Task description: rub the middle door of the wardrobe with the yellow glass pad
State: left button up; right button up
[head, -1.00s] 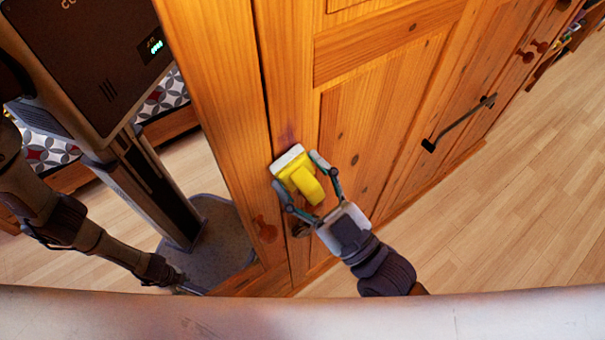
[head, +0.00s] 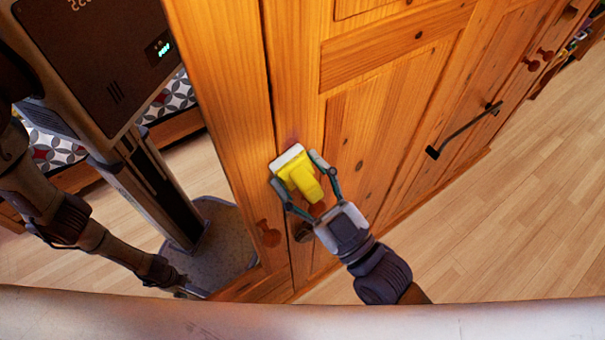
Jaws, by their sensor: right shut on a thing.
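The wooden wardrobe (head: 232,130) fills the middle of the head view. A door with a recessed panel (head: 375,125) lies right of a dark vertical seam and seems to be the middle one. The yellow glass pad (head: 303,180), with a pale front edge, is at this door's left stile, close to the seam. Its white face appears against the wood, but exact contact is hard to tell. My right gripper (head: 299,176) is shut on the pad from the lower right. A faint purplish mark (head: 290,139) shows just above the pad. My left gripper's fingers cannot be made out.
Wooden knobs (head: 267,233) sit below the pad near the seam. A dark bar handle (head: 463,131) sticks out farther right. A dark-panelled device on a column (head: 105,70) stands at left. Wood floor (head: 480,220) is clear at right. A pale edge (head: 300,312) crosses the bottom.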

aim_at(305, 125)
jog(key=shift+w+a, duration=0.15)
jog(key=shift+w, duration=0.05)
jog(key=shift+w+d, duration=0.55)
jog(key=shift+d, duration=0.3)
jog(key=shift+w+d, duration=0.55)
jog(key=shift+d, duration=0.3)
notch_tip(305, 125, up, 2)
jog(key=shift+w+a+r+p, duration=0.1)
jog(key=shift+r+p, duration=0.1)
jog(key=shift+p, duration=1)
jog(key=shift+s+a+p, duration=0.25)
jog(key=shift+s+a, duration=0.35)
jog(key=shift+a, duration=0.2)
jog(key=shift+s+a+p, duration=0.2)
jog(key=shift+s+a, duration=0.35)
jog(key=shift+a, duration=0.25)
jog(key=shift+r+p, duration=1.15)
jog(key=shift+p, duration=0.05)
jog(key=shift+d+f, duration=0.1)
jog(key=shift+d, duration=0.05)
jog(key=shift+w+d, duration=0.6)
jog(key=shift+d, duration=0.2)
jog(key=shift+w+d, duration=0.55)
jog(key=shift+d, duration=0.2)
